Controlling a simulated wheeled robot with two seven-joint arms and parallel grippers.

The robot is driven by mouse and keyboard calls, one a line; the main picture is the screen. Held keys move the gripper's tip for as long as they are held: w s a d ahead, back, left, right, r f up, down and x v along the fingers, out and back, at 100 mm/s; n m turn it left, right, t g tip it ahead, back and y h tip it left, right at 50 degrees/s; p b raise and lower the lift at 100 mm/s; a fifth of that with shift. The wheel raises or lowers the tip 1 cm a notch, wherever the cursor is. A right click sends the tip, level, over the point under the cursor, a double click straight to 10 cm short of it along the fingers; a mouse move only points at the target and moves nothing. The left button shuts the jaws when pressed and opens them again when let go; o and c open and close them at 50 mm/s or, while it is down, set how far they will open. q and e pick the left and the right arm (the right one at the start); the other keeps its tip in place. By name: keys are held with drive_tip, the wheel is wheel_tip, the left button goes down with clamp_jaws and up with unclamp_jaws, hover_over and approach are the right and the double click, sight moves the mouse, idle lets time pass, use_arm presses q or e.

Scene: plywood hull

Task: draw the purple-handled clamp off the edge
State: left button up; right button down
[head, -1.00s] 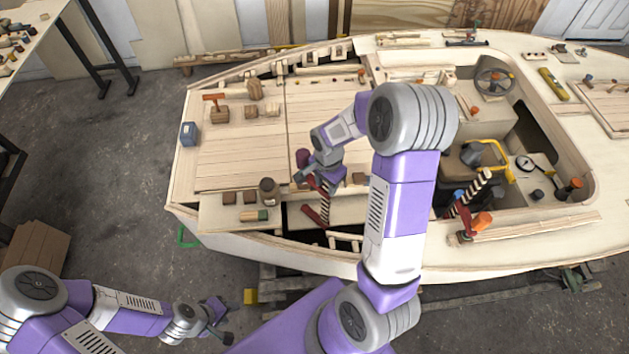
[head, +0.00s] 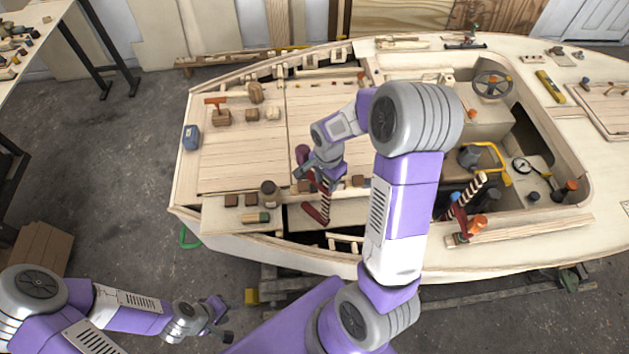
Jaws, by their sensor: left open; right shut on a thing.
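The purple-handled clamp has a dark purple handle (head: 302,153), a striped bar and red jaws (head: 315,213). It stands at the near edge of the hull's deck, beside an open gap. My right gripper (head: 312,172) is shut on the clamp, just below the purple handle, and hides part of it. I cannot tell whether the jaws touch the edge. My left gripper (head: 219,321) is open and empty, low over the floor at the lower left, well away from the hull.
A second clamp with an orange handle (head: 477,222) stands at the cockpit's near edge. A blue box (head: 191,137) sits at the deck's left edge.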

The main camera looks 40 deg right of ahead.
wheel_tip(320, 180, up, 11)
drive_tip(key=p, duration=0.7)
drive_tip(key=shift+f+p, duration=0.1)
drive_tip(key=shift+p, duration=0.25)
wheel_tip(320, 180, up, 2)
drive_tip(key=shift+r, duration=0.15)
